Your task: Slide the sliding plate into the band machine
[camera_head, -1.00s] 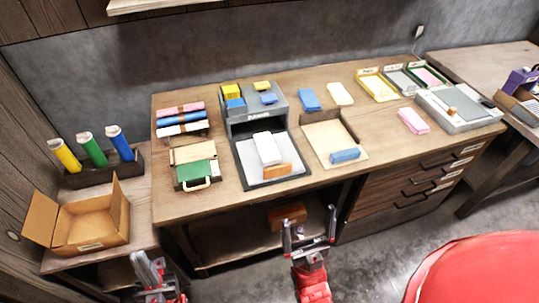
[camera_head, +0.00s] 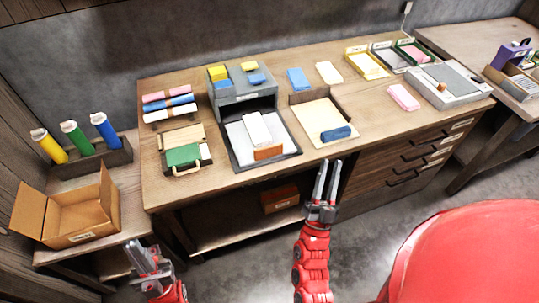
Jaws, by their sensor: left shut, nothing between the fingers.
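The grey band machine (camera_head: 240,92) stands on the workbench near the back wall, with yellow and blue blocks on its top. The light grey sliding plate (camera_head: 238,146) lies in a dark-edged tray in front of the machine's opening. A white block (camera_head: 257,128) and an orange-brown piece (camera_head: 268,153) sit on the plate. My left gripper (camera_head: 140,250) is shut and empty, low in front of the bench's left part, apart from the plate. My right gripper (camera_head: 328,172) is open and empty, in front of the bench edge, right of and nearer than the plate.
A wooden tray (camera_head: 312,113) with a blue block (camera_head: 336,134) lies right of the plate. A green handled item (camera_head: 184,156) and rolled bands (camera_head: 168,105) lie left. An open cardboard box (camera_head: 72,215) stands lower left. A red rounded surface (camera_head: 465,255) fills the lower right.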

